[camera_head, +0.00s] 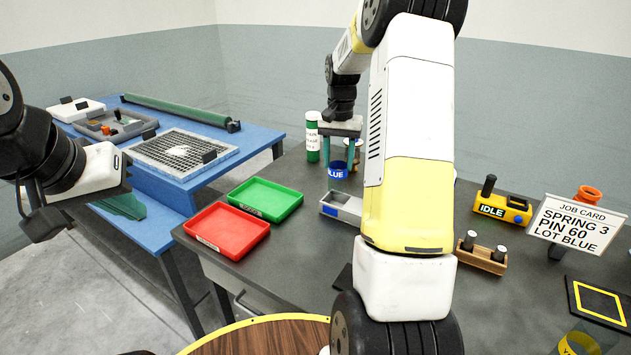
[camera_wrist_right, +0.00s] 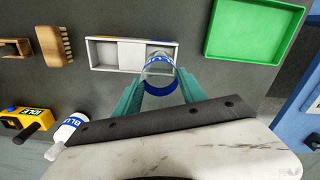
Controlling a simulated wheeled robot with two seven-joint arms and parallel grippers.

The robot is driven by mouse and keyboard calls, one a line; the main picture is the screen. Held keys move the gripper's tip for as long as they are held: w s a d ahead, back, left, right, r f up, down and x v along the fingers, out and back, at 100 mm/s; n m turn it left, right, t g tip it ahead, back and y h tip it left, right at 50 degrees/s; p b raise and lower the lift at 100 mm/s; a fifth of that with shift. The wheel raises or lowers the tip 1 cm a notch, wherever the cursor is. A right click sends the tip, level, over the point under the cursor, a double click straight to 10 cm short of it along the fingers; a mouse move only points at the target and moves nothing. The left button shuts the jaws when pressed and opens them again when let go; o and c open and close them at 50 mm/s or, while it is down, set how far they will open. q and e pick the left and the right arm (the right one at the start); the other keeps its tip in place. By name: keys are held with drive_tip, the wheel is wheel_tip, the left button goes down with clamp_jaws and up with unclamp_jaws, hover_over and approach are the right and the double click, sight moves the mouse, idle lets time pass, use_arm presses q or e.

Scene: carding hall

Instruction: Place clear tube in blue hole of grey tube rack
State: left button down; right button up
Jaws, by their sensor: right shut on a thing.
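The clear tube (camera_head: 337,172) has a blue band reading "BLUE". My right gripper (camera_head: 338,160) is shut on it and holds it roughly upright above the grey tube rack (camera_head: 329,209). In the right wrist view, the tube (camera_wrist_right: 158,72) sits between the green fingers of the right gripper (camera_wrist_right: 160,85). It overlaps the right end of the rack (camera_wrist_right: 92,53) there, partly hiding that compartment. I cannot tell how far the tube is above the rack. My left gripper (camera_head: 122,212) is at the far left, away from the rack; its jaw opening is unclear.
A red tray (camera_head: 228,231) and green tray (camera_head: 265,198) lie left of the rack. To the right are a wooden holder (camera_head: 481,259), a yellow IDLE box (camera_head: 503,209) and a job card (camera_head: 574,226) reading "LOT BLUE".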

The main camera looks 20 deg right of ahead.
sight(338, 181)
wheel_tip(338, 181, down, 7)
idle(0.3)
drive_tip(key=shift+f, duration=0.15)
drive_tip(key=o, duration=1.4)
wheel_tip(338, 181, up, 12)
drive_tip(key=s+a+r+n+t, duration=0.3)
drive_tip(key=s+a+r, duration=0.5)
drive_tip(key=s+r, duration=0.3)
drive_tip(key=s+a+n+t, duration=0.1)
drive_tip(key=s+a, duration=0.1)
drive_tip(key=s, duration=0.3)
drive_tip(key=s+a+f+n+t+y, duration=0.1)
drive_tip(key=s+a, duration=0.1)
drive_tip(key=s, duration=0.4)
drive_tip(key=s+a+f+n+t+y, duration=0.1)
drive_tip(key=s+a, duration=0.2)
drive_tip(key=s, duration=0.2)
drive_tip(key=shift+s+f+n, duration=0.1)
drive_tip(key=shift+s+n, duration=0.2)
drive_tip(key=shift+s, duration=0.1)
